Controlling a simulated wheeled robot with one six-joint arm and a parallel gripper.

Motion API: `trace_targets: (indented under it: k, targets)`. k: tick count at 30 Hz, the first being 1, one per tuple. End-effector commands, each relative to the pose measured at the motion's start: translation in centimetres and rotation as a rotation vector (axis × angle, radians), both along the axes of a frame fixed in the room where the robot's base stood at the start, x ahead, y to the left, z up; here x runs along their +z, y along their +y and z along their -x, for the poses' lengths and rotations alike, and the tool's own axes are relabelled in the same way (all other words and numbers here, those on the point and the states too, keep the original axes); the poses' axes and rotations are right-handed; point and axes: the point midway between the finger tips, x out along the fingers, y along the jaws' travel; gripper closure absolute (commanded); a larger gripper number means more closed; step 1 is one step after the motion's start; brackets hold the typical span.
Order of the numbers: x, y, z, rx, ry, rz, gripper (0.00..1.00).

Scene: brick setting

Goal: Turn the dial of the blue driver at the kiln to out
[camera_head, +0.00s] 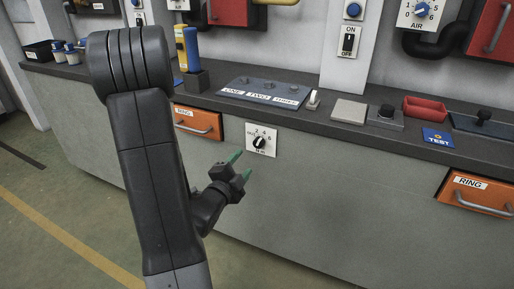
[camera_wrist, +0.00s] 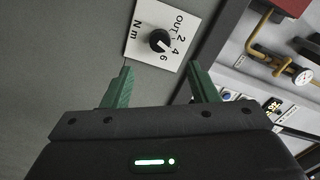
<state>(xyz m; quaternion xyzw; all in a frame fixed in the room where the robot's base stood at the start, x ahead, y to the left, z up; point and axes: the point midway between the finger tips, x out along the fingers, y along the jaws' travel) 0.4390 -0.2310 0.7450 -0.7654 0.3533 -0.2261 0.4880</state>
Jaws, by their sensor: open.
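A white dial plate (camera_head: 271,150) is on the grey bench front, marked OUT, 2, 4, 6 and N m. Its round black knob (camera_head: 260,142) has a pale pointer mark. In the wrist view, the plate (camera_wrist: 143,22) is tilted and the knob (camera_wrist: 159,40) shows its pale mark toward the 4 and 6 side, away from OUT. My gripper (camera_head: 242,166) is open and empty, with green fingers, a little below and left of the plate. In the wrist view, the knob is ahead of and between my fingertips (camera_wrist: 159,70), apart from them. A blue upright tool (camera_head: 191,48) stands in a dark holder on the bench.
Orange drawers labelled RING flank the dial at left (camera_head: 187,127) and right (camera_head: 470,198). The dark bench top (camera_head: 320,116) overhangs above it, carrying a panel of buttons (camera_head: 265,90), a grey pad (camera_head: 349,111) and a red tray (camera_head: 425,108). The bench front around the dial is clear.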

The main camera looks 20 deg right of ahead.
Motion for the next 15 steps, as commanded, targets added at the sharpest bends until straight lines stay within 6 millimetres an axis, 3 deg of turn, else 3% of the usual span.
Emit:
trace_targets:
  k: [6,15]
  targets:
    - [0.1,-3.8,-3.0,-0.004,-0.001,0.000,0.47]
    - [0.0,-7.2,-6.0,0.000,0.001,-0.001,0.47]
